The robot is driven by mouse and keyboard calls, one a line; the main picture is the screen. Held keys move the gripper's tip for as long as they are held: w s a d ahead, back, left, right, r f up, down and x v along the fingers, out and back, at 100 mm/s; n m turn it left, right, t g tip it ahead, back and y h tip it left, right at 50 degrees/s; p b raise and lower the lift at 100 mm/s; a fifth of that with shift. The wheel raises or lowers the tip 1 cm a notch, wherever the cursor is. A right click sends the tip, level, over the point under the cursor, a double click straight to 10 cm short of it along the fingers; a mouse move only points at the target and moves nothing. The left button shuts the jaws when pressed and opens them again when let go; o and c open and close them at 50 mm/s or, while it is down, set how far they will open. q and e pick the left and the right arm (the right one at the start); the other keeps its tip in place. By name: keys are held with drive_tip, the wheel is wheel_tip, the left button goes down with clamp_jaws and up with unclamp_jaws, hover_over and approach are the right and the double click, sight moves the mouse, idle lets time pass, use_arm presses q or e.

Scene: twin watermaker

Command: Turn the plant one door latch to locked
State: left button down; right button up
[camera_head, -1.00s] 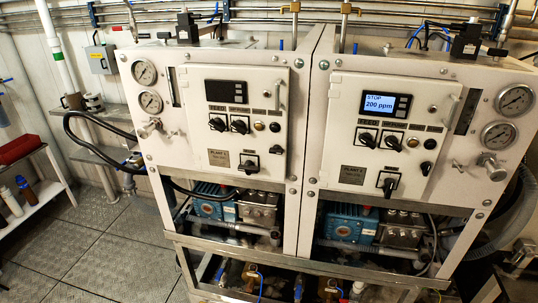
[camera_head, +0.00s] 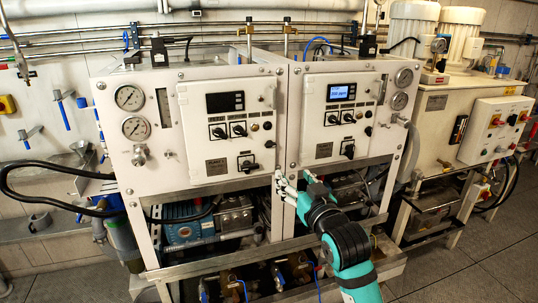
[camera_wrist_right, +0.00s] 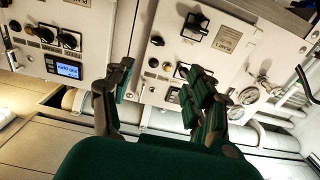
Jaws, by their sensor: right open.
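The plant one panel door (camera_head: 203,151) is white, on the left cabinet, and looks closed. Its door latch (camera_head: 270,144) is a small black knob near the door's right edge; its turn position is too small to tell. The latch also shows in the right wrist view (camera_wrist_right: 157,40), where the panels appear upside down. My right gripper (camera_head: 294,185) is open and empty, below and slightly right of the latch, apart from it. In the right wrist view its two dark fingers (camera_wrist_right: 155,82) are spread in front of the plant one panel. My left gripper is out of view.
The plant two panel (camera_head: 315,145), with a lit display (camera_head: 341,92), stands to the right. Rotary switches (camera_head: 229,131) and a door handle (camera_head: 273,96) stick out from the plant one door. A blue pump (camera_head: 187,231) is below. Another control box (camera_head: 492,128) stands farther right.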

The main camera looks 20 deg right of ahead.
drive_tip(key=p, duration=0.2)
approach(272, 145)
drive_tip(key=w+p, duration=0.2)
drive_tip(key=w, duration=0.6)
drive_tip(key=shift+a+f, duration=0.1)
drive_tip(key=shift+a, duration=0.05)
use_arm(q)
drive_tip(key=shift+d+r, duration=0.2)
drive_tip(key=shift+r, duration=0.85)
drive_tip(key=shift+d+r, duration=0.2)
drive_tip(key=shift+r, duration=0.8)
use_arm(e)
drive_tip(key=shift+w, duration=0.4)
drive_tip(key=c, duration=1.1)
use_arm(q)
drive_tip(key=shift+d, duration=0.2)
use_arm(e)
drive_tip(key=shift+c, duration=0.2)
